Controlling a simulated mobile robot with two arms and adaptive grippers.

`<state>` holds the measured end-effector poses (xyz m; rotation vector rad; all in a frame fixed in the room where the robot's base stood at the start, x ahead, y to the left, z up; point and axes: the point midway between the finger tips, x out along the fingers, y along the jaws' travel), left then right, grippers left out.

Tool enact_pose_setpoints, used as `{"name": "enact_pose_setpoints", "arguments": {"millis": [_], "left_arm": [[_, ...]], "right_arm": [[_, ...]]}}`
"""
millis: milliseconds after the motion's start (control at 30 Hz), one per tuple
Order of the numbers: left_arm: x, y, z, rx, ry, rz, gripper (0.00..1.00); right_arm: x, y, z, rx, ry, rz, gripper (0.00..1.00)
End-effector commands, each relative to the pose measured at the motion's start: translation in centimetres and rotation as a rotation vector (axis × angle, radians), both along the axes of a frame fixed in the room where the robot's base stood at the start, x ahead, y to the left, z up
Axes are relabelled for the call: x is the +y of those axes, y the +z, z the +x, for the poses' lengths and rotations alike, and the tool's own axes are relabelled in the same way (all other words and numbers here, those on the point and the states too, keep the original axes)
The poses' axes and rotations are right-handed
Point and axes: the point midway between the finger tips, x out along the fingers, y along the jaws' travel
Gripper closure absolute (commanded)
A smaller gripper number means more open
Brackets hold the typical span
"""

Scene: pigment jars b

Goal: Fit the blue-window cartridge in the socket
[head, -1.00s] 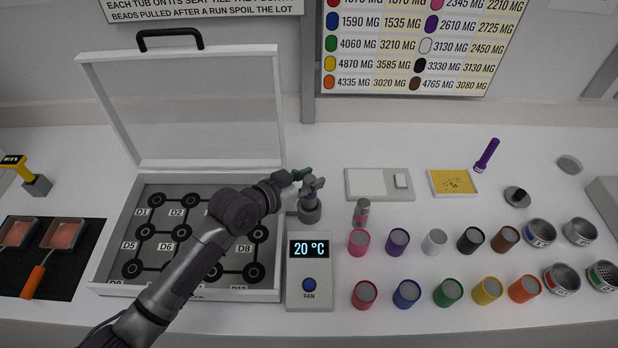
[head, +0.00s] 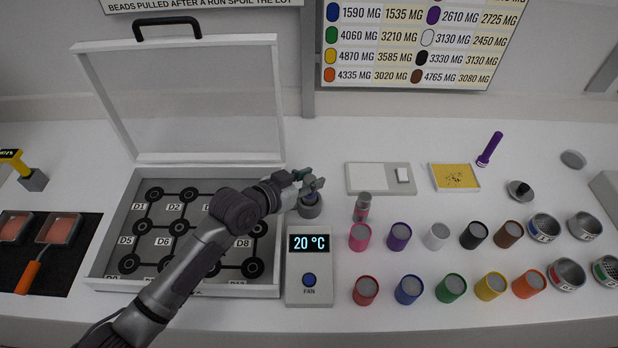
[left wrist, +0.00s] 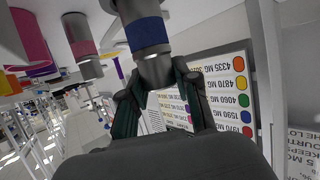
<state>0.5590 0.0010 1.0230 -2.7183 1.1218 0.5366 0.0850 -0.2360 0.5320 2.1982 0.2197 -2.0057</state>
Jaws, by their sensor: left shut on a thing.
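The blue-window cartridge (left wrist: 147,32) is a grey cylinder with a blue band. My left gripper (head: 306,182) is shut on its grey end; the fingers also show around it in the left wrist view (left wrist: 160,88). In the head view the cartridge (head: 308,196) stands about upright at the grey round socket (head: 311,210), its lower end out of sight. I cannot tell whether it is fully seated. A pink-window cartridge (head: 362,206) stands apart to the right; it also shows in the left wrist view (left wrist: 78,36). My right gripper is not in view.
The open lidded box with marked seats (head: 146,284) is on the left, under my left arm. The fan unit (head: 310,268) stands in front of the socket. Several coloured jars (head: 409,289) stand to the right. A white and grey plate (head: 381,179) lies behind them.

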Motion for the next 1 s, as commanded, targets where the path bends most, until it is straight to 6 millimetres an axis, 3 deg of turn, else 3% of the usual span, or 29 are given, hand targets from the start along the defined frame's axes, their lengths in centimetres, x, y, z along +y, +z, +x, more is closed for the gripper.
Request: {"name": "enact_pose_setpoints", "arguments": {"millis": [633, 667, 800, 1000], "left_arm": [[0.0, -1.6, 0.0, 0.001, 0.000, 0.001, 1.00], [0.0, -1.6, 0.0, 0.001, 0.000, 0.001, 0.66], [0.0, -1.6, 0.0, 0.001, 0.000, 0.001, 0.42], [0.0, -1.5, 0.0, 0.001, 0.000, 0.001, 0.40]], "right_arm": [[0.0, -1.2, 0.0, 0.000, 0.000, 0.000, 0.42], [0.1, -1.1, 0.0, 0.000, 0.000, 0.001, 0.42], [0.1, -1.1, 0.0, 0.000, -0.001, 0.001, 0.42], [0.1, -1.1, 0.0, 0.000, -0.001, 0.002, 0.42]]}}
